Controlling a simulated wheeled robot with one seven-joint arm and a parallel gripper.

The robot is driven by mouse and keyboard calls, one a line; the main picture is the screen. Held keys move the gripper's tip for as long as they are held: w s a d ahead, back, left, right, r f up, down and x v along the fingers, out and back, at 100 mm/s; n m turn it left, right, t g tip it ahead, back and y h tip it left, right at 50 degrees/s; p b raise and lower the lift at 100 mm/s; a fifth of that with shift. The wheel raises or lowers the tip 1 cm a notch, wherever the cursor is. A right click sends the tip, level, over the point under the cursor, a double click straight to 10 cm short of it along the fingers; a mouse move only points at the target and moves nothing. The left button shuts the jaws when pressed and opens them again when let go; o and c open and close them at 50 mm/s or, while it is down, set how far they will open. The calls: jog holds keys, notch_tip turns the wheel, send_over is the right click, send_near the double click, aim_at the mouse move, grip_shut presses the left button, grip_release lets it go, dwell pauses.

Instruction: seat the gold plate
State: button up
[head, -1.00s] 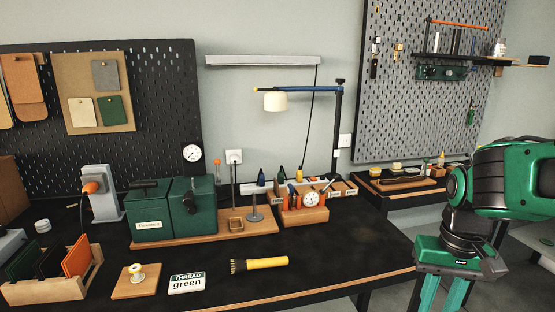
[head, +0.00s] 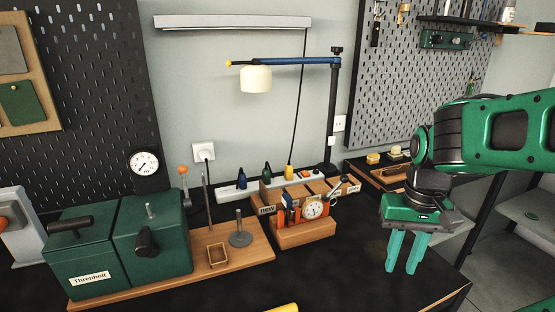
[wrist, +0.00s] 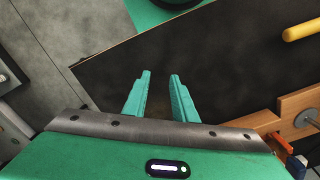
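The green press (head: 120,245), labelled "Threnholt", stands at the left on a wooden base (head: 245,256). A small square wooden frame (head: 217,255) and a grey post on a round foot (head: 240,238) are on that base. I cannot make out a gold plate in either view.
A wooden block with a dial gauge (head: 305,231) and several small bins stand right of the press. A lamp (head: 256,80) rises behind. A yellow handle (wrist: 302,27) lies on the black bench (wrist: 215,60). The bench's right part is clear.

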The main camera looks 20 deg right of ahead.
jog(key=shift+d, duration=0.3)
jog(key=shift+w+a+r, duration=0.1)
jog(key=shift+w+r, duration=0.05)
jog(key=shift+r, duration=0.4)
jog(key=shift+w+a+r, duration=0.1)
jog(key=shift+r, duration=0.4)
jog(key=w+a+r+n, duration=0.2)
jog(key=w+r, duration=0.1)
jog(key=w, duration=0.3)
jog(key=w+a+r+n, duration=0.1)
jog(key=w+a+r, duration=0.25)
jog(key=w, duration=0.25)
notch_tip(320, 180, up, 6)
jog(key=n, duration=0.3)
send_over(287, 196)
jog(key=shift+d, duration=0.15)
jog(key=shift+a, duration=0.2)
jog(key=shift+f, duration=3.8)
grip_shut()
jog(key=shift+r, duration=2.05)
